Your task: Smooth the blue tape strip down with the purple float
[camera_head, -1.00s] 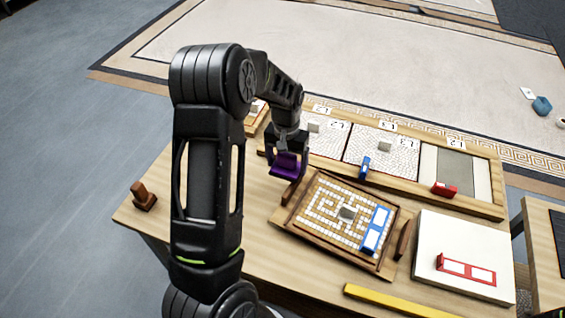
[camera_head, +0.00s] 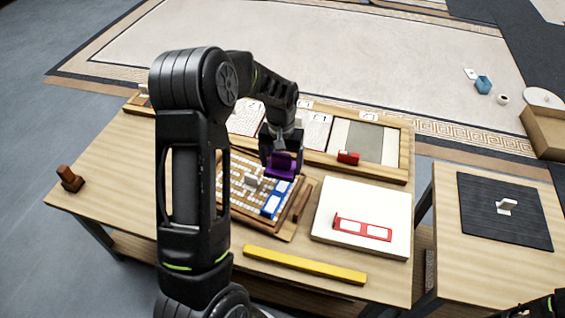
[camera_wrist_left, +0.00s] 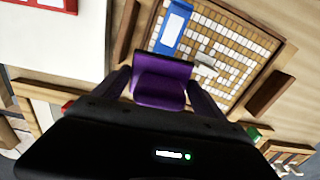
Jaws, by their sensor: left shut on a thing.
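The blue tape strip (camera_head: 272,207), with white panels along it, lies along the right side of the tiled mosaic panel (camera_head: 238,190). The strip also shows at the top of the left wrist view (camera_wrist_left: 172,28). My left gripper (camera_head: 281,152) is shut on the purple float (camera_head: 281,168), which also shows in the left wrist view (camera_wrist_left: 162,80). The float is by the strip's far end; whether it touches the strip or panel I cannot tell. My right gripper's fingers are not visible; a dark arm part shows at the lower right.
A white board (camera_head: 335,200) with a red frame strip (camera_head: 362,228) lies to the right. A yellow bar (camera_head: 305,265) lies near the front edge. A wooden tray (camera_head: 395,175) with a red block (camera_head: 348,158) stands behind. A brown stamp-like block (camera_head: 70,179) is at far left.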

